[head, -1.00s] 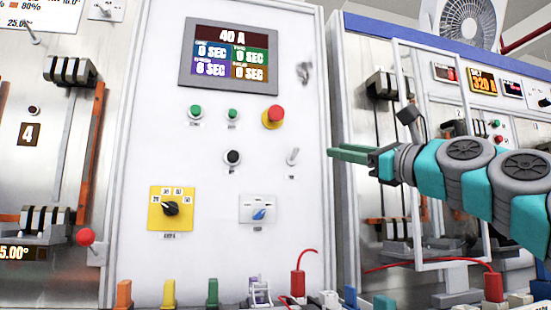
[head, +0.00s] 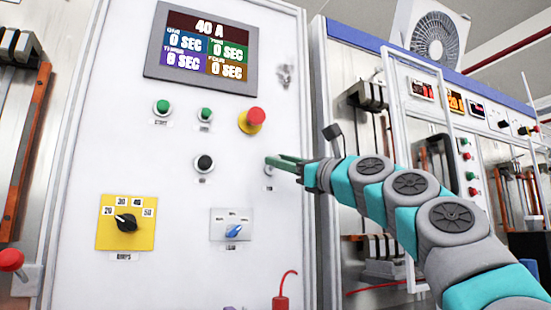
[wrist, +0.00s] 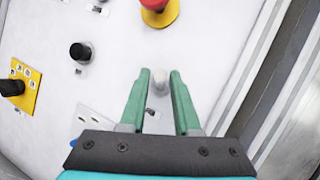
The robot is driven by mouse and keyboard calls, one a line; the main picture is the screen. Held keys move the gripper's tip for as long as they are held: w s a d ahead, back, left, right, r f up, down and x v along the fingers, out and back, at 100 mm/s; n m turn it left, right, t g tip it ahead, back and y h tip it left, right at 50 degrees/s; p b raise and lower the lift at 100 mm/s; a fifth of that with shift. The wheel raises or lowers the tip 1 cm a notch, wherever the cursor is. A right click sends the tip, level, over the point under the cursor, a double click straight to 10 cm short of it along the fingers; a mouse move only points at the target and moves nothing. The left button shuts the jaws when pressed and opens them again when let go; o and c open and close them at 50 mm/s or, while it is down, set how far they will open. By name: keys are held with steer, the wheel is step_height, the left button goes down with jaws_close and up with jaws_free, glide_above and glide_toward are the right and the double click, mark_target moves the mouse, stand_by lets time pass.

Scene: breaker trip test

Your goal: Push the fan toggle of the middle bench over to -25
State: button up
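The fan toggle is a small light-coloured lever on the white panel (head: 130,190) of the middle bench. In the wrist view the toggle (wrist: 159,82) shows as a rounded pale knob between my two green fingertips. My gripper (wrist: 161,75) is open, with a finger on each side of the toggle; I cannot tell whether either finger touches it. In the head view my gripper (head: 272,160) reaches in from the right and hides most of the toggle. The toggle's exact tilt cannot be read.
A red emergency button (head: 252,119) sits above the toggle and a black knob (head: 204,163) to its left. A blue-handled selector (head: 234,230) and a yellow dial plate (head: 125,222) are lower. A display (head: 203,50) is at the top. A metal frame (head: 405,130) stands right of the panel.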

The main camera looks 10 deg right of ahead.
steer(key=shift+x, duration=1)
steer(key=shift+c, duration=0.3)
jaws_close()
